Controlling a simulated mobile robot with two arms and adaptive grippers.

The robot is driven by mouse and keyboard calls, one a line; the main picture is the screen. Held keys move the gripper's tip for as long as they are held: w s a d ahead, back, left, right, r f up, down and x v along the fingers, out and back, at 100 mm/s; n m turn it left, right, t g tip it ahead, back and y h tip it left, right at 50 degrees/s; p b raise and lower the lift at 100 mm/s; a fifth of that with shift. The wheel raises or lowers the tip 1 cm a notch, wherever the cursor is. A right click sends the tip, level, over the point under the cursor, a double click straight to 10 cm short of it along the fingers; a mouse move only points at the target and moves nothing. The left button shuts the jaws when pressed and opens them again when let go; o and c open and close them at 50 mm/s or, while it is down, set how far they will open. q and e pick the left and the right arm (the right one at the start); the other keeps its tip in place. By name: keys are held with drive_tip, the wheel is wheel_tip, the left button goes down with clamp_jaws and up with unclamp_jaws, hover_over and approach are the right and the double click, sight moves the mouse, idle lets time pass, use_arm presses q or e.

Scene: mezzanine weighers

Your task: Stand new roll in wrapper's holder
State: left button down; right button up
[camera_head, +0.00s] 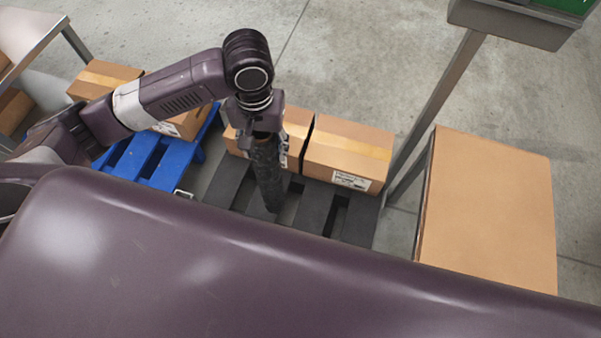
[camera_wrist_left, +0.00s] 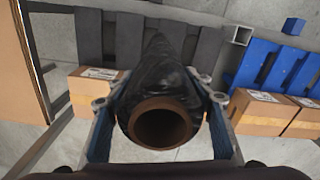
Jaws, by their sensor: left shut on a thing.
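A roll of black wrap (camera_head: 268,178) hangs upright, or close to it, below my left gripper (camera_head: 266,147) in the head view. The left gripper is shut on the roll, with a finger on each side. In the left wrist view the roll (camera_wrist_left: 163,75) shows end-on, its brown hollow core facing the camera, between the fingers of the left gripper (camera_wrist_left: 160,105). The lower end of the roll is over the dark pallet in the head view; its height above it is unclear. I cannot make out the wrapper's holder with certainty. My right gripper is not in view.
Cartons (camera_head: 347,153) stand on a dark pallet (camera_head: 313,208) behind the roll. A blue pallet (camera_head: 143,160) with cartons is to the left. A large brown surface (camera_head: 492,205) and a metal post (camera_head: 440,100) are right. A small square metal tube end (camera_wrist_left: 241,36) shows near the pallets.

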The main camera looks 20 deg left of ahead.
use_arm(q)
drive_tip(key=w+d+r+n+p, duration=0.2)
drive_tip(key=w+d+r+n, duration=0.2)
drive_tip(key=w+r, duration=0.95)
wheel_tip(320, 180, down, 18)
drive_tip(key=s+p, duration=0.1)
drive_tip(key=shift+f, duration=0.15)
drive_tip(key=shift+s+a+f, duration=0.1)
drive_tip(key=shift+s, duration=0.05)
drive_tip(key=c, duration=1.2)
unclamp_jaws()
drive_tip(key=shift+s+f, duration=0.1)
drive_tip(key=shift+o, duration=1.2)
